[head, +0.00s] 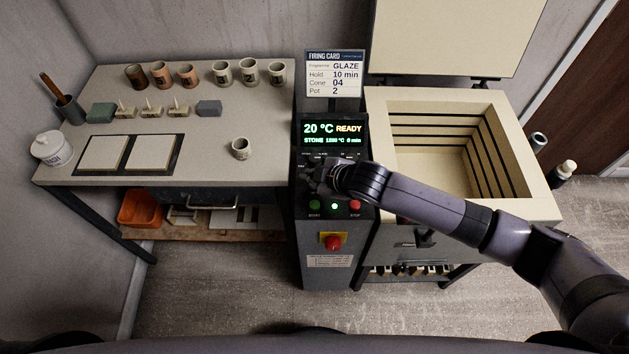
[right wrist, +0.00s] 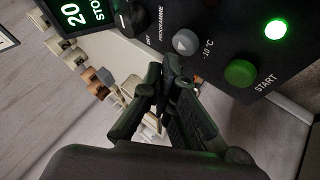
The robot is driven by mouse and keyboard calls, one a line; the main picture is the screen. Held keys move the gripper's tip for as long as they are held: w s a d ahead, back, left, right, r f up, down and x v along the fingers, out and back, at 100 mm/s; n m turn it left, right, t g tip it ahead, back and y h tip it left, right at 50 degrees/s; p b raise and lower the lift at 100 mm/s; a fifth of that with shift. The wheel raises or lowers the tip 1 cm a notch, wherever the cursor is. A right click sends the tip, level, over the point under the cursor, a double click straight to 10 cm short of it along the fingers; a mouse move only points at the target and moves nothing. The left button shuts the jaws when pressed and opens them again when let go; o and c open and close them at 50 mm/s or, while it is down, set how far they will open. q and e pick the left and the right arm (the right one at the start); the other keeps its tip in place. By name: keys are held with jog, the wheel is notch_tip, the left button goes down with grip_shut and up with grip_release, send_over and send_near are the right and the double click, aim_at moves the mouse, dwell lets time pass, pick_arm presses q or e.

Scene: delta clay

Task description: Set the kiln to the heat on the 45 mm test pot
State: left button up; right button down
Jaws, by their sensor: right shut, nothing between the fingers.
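The kiln controller's display (head: 335,133) reads 20 °C READY, with a STONE line ending in 0 min; its small temperature figure is hard to read. My right gripper (head: 316,182) is at the panel's left side, below the display. In the right wrist view its shut, empty fingers (right wrist: 165,85) are near the grey -10 °C button (right wrist: 186,42); I cannot tell whether they touch it. The programme knob (right wrist: 128,18) and green START button (right wrist: 240,73) show beside it. A small pale pot (head: 240,149) stands alone on the table. Which pot is the 45 mm test pot is not readable.
The firing card (head: 334,73) reads GLAZE, 10 min, cone 04, pot 2. Several brown and pale pots (head: 222,72) line the table's back. The kiln (head: 380,98) stands open and empty at right. A red switch (head: 333,241) is low on the controller.

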jog(key=shift+f, duration=0.15)
dwell(0.7)
jog(key=shift+f, duration=0.3)
jog(key=shift+f, duration=0.5)
dwell(0.6)
jog(key=shift+r, duration=0.1)
jog(key=shift+r+p, duration=0.75)
jog(key=shift+r, duration=0.1)
notch_tip(320, 180, up, 5)
jog(key=p, duration=0.5)
dwell(0.4)
